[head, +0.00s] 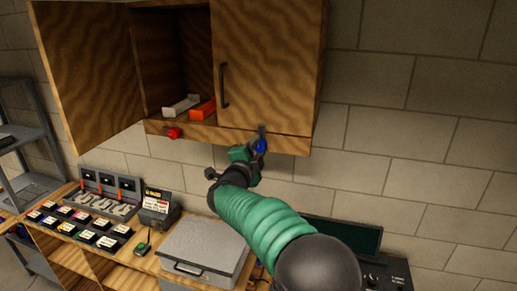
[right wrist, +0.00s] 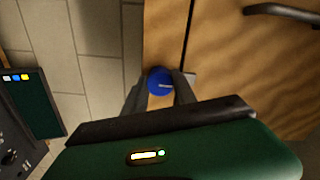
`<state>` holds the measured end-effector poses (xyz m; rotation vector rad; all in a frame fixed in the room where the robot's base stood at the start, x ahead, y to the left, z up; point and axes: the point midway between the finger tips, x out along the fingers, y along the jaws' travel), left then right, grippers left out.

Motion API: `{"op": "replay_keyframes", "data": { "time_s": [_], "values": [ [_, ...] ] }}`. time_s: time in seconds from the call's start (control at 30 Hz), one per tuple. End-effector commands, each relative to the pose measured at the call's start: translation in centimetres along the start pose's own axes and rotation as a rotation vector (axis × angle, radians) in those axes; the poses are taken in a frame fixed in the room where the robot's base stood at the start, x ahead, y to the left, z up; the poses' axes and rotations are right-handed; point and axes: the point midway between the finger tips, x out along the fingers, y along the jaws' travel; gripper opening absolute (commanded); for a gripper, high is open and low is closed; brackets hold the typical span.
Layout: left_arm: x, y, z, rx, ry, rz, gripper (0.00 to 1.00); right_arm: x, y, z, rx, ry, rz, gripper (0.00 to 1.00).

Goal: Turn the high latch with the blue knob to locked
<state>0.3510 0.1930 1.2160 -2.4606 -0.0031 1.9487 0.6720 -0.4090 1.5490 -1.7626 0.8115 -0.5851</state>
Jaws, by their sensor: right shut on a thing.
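The blue knob (head: 261,145) is on the lower rail of the wooden wall cabinet (head: 180,134), under the closed right door. A small dark latch piece stands up above it in the head view. My right gripper (head: 256,150) is at the knob. In the right wrist view the blue knob (right wrist: 160,81) sits between the two fingers of my right gripper (right wrist: 160,92), which is shut on it. A pale line shows on the knob's face. The fingers hide part of the knob's sides. My left gripper is not in view.
The cabinet's left door (head: 85,70) stands open, with a red knob (head: 173,133) below the opening. A white box (head: 181,106) and an orange box (head: 203,110) lie inside. Below are a grey case (head: 205,245), a charger rack (head: 110,190) and a dark screen (head: 343,234).

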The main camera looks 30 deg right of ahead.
Motion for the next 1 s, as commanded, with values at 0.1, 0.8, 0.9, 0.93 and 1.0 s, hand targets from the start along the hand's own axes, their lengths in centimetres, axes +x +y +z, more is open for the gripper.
{"op": "replay_keyframes", "data": {
  "time_s": [0.1,0.8,0.9,0.93,1.0],
  "values": [
    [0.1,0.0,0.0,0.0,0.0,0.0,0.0,-0.2,1.0,0.8,-0.007,-0.016,0.016,0.0],
    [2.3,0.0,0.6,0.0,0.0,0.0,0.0,-3.8,0.8,0.3,0.002,-0.008,0.004,0.55],
    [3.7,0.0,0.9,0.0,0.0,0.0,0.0,-6.8,0.9,0.5,0.001,-0.009,0.003,0.55],
    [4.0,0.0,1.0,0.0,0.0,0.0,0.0,-7.7,0.9,0.5,0.0,-0.01,0.003,0.55],
    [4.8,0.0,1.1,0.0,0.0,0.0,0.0,-9.8,0.9,0.6,0.0,-0.011,0.003,0.55]
  ]
}}
